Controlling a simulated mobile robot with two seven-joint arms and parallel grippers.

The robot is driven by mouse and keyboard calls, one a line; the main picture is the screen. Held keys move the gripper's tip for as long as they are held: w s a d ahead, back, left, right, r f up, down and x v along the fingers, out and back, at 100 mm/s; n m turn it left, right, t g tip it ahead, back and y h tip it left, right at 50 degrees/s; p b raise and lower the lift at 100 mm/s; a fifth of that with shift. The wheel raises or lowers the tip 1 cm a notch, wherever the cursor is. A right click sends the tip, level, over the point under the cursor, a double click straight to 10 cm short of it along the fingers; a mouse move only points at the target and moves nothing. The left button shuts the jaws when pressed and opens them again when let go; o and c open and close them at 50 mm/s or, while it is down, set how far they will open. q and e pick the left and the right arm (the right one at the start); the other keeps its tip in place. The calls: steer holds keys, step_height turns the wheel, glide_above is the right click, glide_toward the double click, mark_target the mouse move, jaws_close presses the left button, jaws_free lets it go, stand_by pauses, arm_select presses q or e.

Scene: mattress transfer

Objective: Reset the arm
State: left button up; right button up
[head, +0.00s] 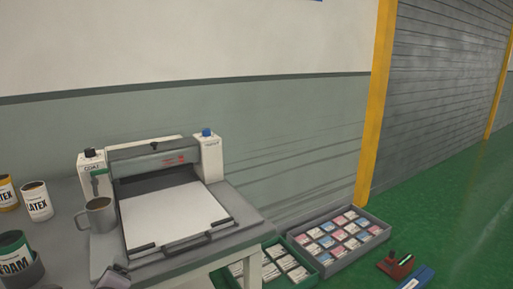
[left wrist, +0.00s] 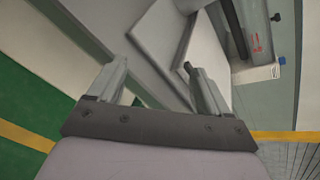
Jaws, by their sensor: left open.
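My left gripper (left wrist: 150,78) is open in the left wrist view, with nothing between its two grey fingers. The coating machine (head: 205,160) stands on the grey table in the head view, with white posts, a blue knob and a dark knob. A flat white sheet or pad (head: 175,213) lies on its bed, behind a dark front handle (head: 190,240). In the left wrist view, a pale slab (left wrist: 208,60) and part of the machine show beyond the fingers. I cannot tell whether the fingers touch anything. My right gripper is in neither view.
A grey mug (head: 100,214) stands left of the machine. Latex cans (head: 37,201) and a foam can (head: 14,258) are farther left. Trays of small packets (head: 340,240) stand right of the table. A red item (head: 397,266) lies on open green floor.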

arm_select(q)
steer(key=s+d+f+n+g+h, duration=0.2)
steer(key=s+d+f+n+g, duration=0.15)
steer(key=s+n, duration=0.4)
steer(key=s+d+f+n+g+h, duration=0.2)
steer(key=s+f+n, duration=0.25)
steer(key=s, duration=0.65)
steer(key=s+d+f+n+g+h, duration=0.2)
steer(key=s+d+f+n+h, duration=0.1)
steer(key=s+n, duration=0.5)
steer(key=w+d+f+m+t+h+p, duration=0.1)
steer(key=w+d+f+t+p, duration=0.1)
steer(key=w+f+t, duration=0.3)
steer(key=shift+d+f+t+h, duration=0.4)
steer(key=shift+f+t, duration=0.25)
steer(key=shift+f, duration=0.75)
steer(key=shift+a, duration=0.1)
steer(key=shift+c, duration=0.4)
